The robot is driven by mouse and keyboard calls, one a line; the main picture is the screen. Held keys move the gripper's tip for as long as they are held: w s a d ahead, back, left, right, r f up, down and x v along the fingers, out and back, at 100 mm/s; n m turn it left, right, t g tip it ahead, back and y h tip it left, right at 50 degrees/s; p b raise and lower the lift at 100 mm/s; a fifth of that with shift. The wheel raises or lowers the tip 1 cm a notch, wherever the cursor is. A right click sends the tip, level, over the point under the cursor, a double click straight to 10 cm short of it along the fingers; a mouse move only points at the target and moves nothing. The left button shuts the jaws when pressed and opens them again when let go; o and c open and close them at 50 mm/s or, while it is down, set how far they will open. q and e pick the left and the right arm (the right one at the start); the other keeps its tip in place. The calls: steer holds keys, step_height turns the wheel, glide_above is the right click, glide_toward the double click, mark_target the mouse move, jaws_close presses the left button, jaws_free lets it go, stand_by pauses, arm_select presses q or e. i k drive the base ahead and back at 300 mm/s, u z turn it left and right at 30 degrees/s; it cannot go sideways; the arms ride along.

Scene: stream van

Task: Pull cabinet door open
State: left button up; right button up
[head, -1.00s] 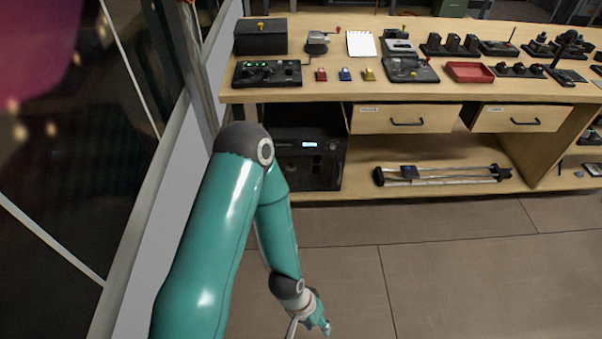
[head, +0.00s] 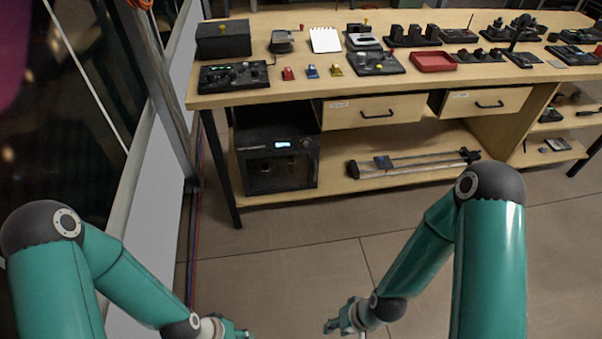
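No door clearly recognisable as a cabinet door shows. A black box-shaped unit (head: 277,165) with a dark front and a small lit display stands on the lower shelf of the wooden bench; its front looks closed. My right gripper (head: 340,325) is at the bottom centre, over the floor, with its fingers apart and nothing seen between them. My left gripper (head: 238,333) is at the bottom edge, partly cut off, so its fingers cannot be made out. Both grippers are well in front of the bench and touch nothing visible.
The wooden bench (head: 290,92) carries a black box (head: 223,38), a red tray (head: 432,61), a notepad (head: 325,40) and several small devices. Two drawers (head: 375,111) (head: 487,102) hang below, shut. A rail device (head: 415,163) lies on the lower shelf. The tiled floor in front is clear.

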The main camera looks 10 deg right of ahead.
mark_target(314, 156)
steer(key=u, duration=0.1)
steer(key=i, duration=1)
steer(key=z, duration=0.05)
